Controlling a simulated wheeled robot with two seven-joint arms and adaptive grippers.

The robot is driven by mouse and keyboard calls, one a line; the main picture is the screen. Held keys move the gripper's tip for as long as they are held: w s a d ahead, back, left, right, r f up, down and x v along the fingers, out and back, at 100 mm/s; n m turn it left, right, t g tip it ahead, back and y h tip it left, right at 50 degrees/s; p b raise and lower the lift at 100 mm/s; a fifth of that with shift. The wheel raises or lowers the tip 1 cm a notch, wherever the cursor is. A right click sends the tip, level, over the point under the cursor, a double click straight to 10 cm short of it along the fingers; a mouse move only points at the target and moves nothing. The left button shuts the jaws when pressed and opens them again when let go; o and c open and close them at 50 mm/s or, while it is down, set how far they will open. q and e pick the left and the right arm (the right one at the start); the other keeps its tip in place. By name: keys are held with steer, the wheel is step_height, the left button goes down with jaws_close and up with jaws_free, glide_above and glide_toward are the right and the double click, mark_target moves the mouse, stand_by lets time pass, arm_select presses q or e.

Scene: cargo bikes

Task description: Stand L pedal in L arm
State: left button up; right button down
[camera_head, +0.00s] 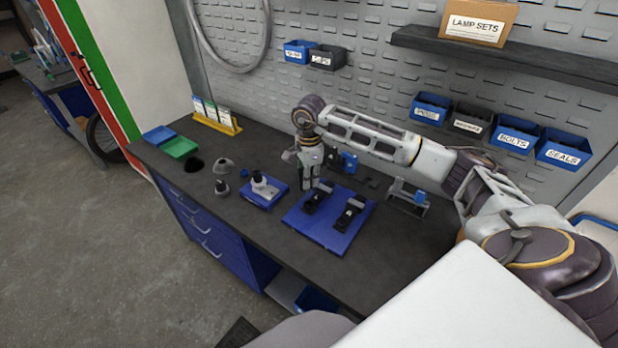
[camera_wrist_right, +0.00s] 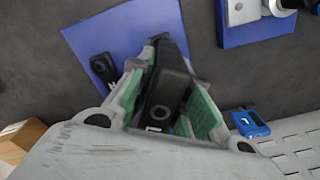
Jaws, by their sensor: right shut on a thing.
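My right gripper (camera_head: 309,185) reaches in from the right and points down over the blue plate (camera_head: 325,238) on the bench. It is shut on a black part, which I take to be the L pedal; the part stands between the green pads in the right wrist view (camera_wrist_right: 165,95). Its lower end is hidden, so I cannot tell whether it touches what is beneath. A black arm (camera_head: 314,203) lies on the plate just below the gripper. A second black arm (camera_head: 347,216) lies to its right; I cannot read which is L. My left gripper is not in view.
A smaller blue plate with a grey and black part (camera_head: 264,188) stands to the left. A dark cylinder (camera_head: 222,187) and grey dome (camera_head: 224,164) are farther left. A grey rack (camera_head: 408,198) stands right of the plate. The bench front is clear.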

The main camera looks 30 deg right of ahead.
mark_target(309, 190)
steer(key=shift+f, duration=0.2)
steer(key=shift+f+b, duration=0.95)
steer(key=shift+f, duration=0.95)
steer(key=shift+f+b, duration=0.65)
steer(key=shift+f, duration=0.15)
steer(key=shift+f+b, duration=0.55)
steer(key=shift+b, duration=0.1)
stand_by(1.0)
steer(key=c, duration=1.3)
jaws_free()
steer(key=shift+o, duration=0.2)
steer(key=shift+r, duration=0.1)
